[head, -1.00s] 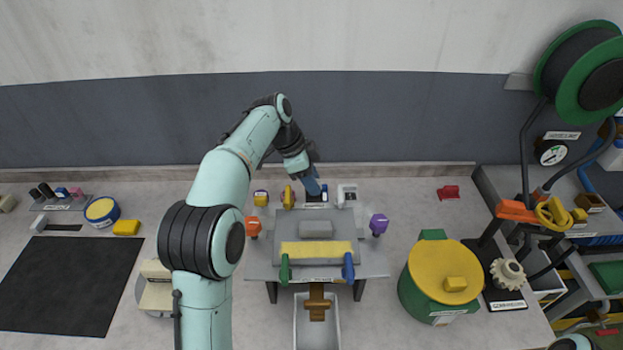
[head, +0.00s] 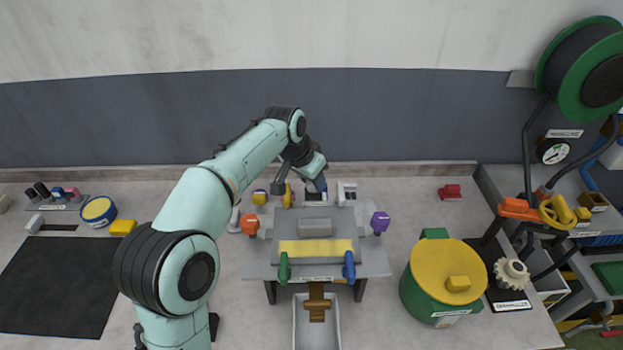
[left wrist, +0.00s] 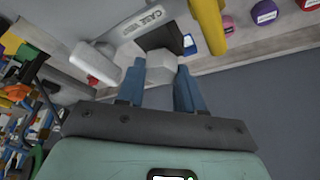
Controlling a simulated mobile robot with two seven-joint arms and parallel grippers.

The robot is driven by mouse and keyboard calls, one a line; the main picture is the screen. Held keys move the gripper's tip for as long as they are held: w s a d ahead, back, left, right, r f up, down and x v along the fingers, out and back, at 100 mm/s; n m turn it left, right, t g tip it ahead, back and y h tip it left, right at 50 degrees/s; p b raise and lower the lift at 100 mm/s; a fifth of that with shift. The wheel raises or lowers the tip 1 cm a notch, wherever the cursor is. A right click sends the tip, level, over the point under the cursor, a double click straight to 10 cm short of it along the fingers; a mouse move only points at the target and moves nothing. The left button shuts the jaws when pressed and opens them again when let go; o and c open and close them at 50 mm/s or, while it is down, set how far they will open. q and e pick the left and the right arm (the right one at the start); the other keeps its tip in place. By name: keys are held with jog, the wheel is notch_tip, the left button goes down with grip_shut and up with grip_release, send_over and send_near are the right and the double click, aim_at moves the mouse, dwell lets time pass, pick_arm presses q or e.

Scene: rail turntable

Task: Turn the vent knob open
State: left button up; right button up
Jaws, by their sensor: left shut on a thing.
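The vent knob (left wrist: 159,64) is a pale grey block-like knob in the left wrist view, beside a grey plate (left wrist: 140,22) lettered "CASE VENT". My left gripper (left wrist: 160,82) has its blue fingers on either side of the knob and is shut on it. In the head view my left gripper (head: 320,184) points down at the back of the grey case (head: 262,256), and it hides the knob there. How far the knob is turned cannot be told. My right gripper is not in view.
A yellow handle (head: 287,197) stands close beside the left gripper, and a white switch box (head: 347,192) is on its other side. Orange (head: 250,224) and purple (head: 379,222) knobs flank the case. A green drum with a yellow lid (head: 445,270) stands at right.

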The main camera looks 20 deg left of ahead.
pick_arm(q)
jog(key=n+y, duration=0.1)
jog(key=n, duration=0.2)
jog(key=shift+d+n, duration=0.15)
jog(key=shift+n, duration=0.25)
jog(key=shift+n+y, duration=0.9)
jog(key=shift+n, duration=1)
jog(key=o, duration=1)
jog(key=shift+o, duration=0.2)
jog(key=shift+d+r, duration=0.1)
